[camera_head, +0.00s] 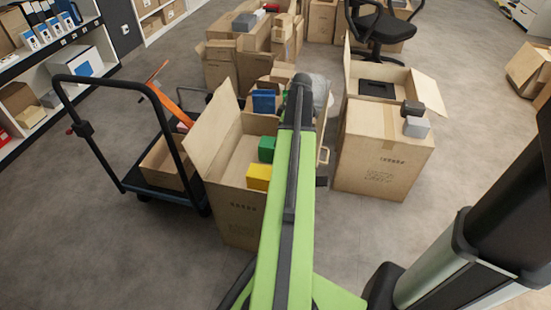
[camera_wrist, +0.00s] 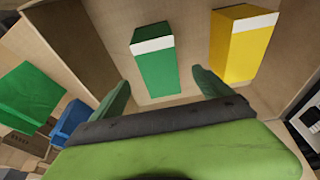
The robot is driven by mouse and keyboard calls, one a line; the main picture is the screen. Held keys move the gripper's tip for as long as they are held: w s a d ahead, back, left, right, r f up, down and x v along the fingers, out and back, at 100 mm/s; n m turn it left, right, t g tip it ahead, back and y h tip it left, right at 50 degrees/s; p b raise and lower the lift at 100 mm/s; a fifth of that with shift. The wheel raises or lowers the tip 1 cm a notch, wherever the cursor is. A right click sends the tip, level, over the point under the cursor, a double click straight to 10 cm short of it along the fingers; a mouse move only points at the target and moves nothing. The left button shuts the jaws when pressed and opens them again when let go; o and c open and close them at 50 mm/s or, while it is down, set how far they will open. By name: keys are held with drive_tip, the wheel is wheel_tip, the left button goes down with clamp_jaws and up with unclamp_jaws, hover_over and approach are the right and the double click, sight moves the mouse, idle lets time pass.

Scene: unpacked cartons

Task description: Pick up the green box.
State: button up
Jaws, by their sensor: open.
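A green box (camera_head: 266,149) sits inside an open carton, beside a yellow box (camera_head: 258,177). In the wrist view the green box (camera_wrist: 157,62), with a white band, lies ahead of my gripper (camera_wrist: 161,78), roughly between its two spread fingers. The fingers are open, with nothing held between them; I cannot tell how far the box is beyond the tips. The yellow box (camera_wrist: 240,45) is to the right of the right finger. In the head view my arm hides the gripper and part of the carton.
The open carton (camera_head: 233,217) has raised flaps and walls around the boxes. Another green box (camera_wrist: 28,97) and a blue box (camera_wrist: 70,122) lie beyond its wall. A hand truck (camera_head: 120,82) stands left, a large carton (camera_head: 382,165) right. Grey floor is clear in front.

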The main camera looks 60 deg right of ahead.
sight(270, 142)
drive_tip(key=b+x, duration=1)
drive_tip(key=x, duration=0.2)
drive_tip(key=shift+w+d+f, duration=0.1)
drive_tip(key=shift+f, duration=0.05)
drive_tip(key=shift+r, duration=0.2)
clamp_jaws()
wheel_tip(270, 142, up, 10)
drive_tip(key=p, duration=1)
drive_tip(key=shift+r+p, duration=0.2)
drive_tip(key=shift+p, duration=0.2)
